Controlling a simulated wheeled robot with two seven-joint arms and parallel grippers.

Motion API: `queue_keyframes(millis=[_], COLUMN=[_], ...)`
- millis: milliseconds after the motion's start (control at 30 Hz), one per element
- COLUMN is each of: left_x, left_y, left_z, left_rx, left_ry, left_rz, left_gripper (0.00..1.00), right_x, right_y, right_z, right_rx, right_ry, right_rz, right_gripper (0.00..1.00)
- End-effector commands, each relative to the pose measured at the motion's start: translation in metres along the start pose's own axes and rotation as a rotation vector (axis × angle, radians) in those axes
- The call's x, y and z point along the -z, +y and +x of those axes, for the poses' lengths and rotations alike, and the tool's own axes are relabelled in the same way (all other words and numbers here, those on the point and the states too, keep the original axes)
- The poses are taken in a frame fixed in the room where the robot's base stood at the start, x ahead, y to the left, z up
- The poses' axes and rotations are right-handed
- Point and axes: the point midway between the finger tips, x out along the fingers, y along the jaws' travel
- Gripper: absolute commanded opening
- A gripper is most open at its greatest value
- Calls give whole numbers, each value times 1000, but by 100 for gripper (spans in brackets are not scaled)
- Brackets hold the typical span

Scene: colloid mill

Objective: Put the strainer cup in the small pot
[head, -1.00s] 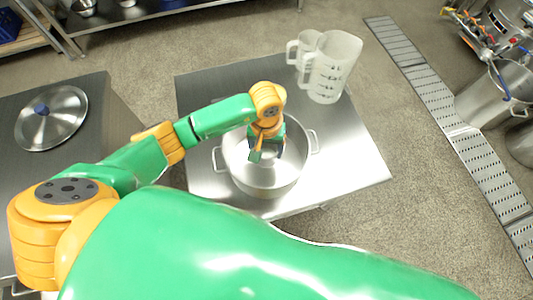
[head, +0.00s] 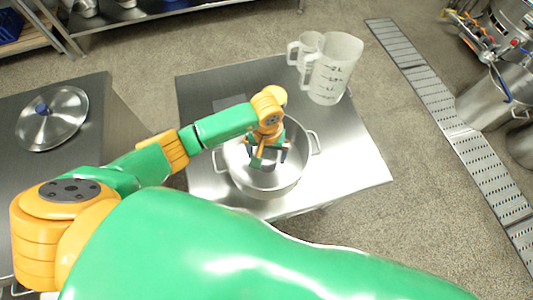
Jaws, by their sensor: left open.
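The small pot (head: 240,181) is a shiny steel pot with two side handles, standing on the steel table at the centre of the head view. My left gripper (head: 270,157) points down over the pot's opening. Its fingers are apart and open. A small greyish shape shows below and between the fingers, inside the pot's outline; I cannot tell surely whether it is the strainer cup. The gripper and wrist cover part of the pot's inside. My right gripper is not in view.
Two translucent measuring jugs, the larger one (head: 333,70) in front, stand at the table's back right. A steel lid (head: 52,118) with a blue knob lies on the left table. The steel table (head: 345,150) is clear right of the pot.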

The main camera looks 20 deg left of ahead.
Motion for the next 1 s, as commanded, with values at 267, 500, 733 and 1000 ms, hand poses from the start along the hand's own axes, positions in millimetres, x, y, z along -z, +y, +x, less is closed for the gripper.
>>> queue_keyframes(millis=[267, 500, 733, 1000], left_x=[2, 0, 0, 0], left_y=[0, 0, 0, 0], left_z=[-67, -107, -112, -114], left_rx=[-1, 1, 1, 1], left_ry=[8, 3, 1, 1], left_rz=[1, 0, 0, 0], left_gripper=[100, 100, 100, 100], right_x=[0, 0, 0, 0], right_y=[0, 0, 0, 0], right_z=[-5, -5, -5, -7], right_rx=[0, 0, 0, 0], right_ry=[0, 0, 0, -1], right_rz=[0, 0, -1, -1], right_gripper=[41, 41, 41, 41])
